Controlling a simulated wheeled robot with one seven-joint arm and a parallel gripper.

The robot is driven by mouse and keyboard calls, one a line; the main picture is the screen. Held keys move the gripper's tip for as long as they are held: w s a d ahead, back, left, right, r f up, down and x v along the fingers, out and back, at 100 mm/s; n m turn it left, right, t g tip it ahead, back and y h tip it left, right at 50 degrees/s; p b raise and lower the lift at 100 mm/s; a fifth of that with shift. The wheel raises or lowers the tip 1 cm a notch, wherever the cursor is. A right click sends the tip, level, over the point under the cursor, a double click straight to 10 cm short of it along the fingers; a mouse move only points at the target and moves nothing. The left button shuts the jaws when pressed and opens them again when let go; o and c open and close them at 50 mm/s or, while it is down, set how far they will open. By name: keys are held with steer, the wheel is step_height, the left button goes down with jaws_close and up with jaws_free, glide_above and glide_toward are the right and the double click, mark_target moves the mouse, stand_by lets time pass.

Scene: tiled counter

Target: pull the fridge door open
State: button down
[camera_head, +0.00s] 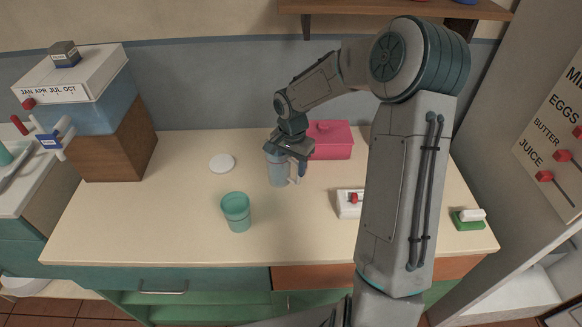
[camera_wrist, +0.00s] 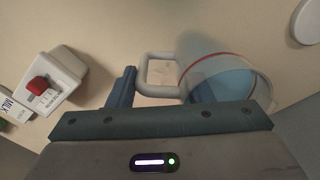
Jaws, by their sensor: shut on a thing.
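No fridge door or fridge handle can be made out in either view. My gripper (camera_head: 288,156) is over the middle of the counter, pointing down. It is shut on a blue-grey jug (camera_head: 277,172) with a pale handle. In the wrist view the jug (camera_wrist: 222,82) shows a clear wall, a red line near its rim and blue inside; its squarish handle (camera_wrist: 158,72) points left. One blue finger shows left of the handle; the other finger is hidden. The jug looks upright. I cannot tell whether its base touches the counter.
A teal cup (camera_head: 236,212) stands in front of the jug. A pink box (camera_head: 331,140) is behind right, a white disc (camera_head: 222,163) left. A white device (camera_head: 347,208) with a red knob is partly behind my arm. A labelled panel (camera_head: 555,140) stands at right. The counter's front left is clear.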

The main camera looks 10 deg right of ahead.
step_height(320, 180, up, 3)
steer(key=shift+w+f, duration=0.1)
steer(key=shift+f, duration=0.05)
steer(key=d+r+b, duration=0.2)
steer(key=d+r, duration=0.5)
steer(key=d, duration=0.4)
steer(key=shift+w+d, duration=0.3)
steer(key=shift+s, duration=0.1)
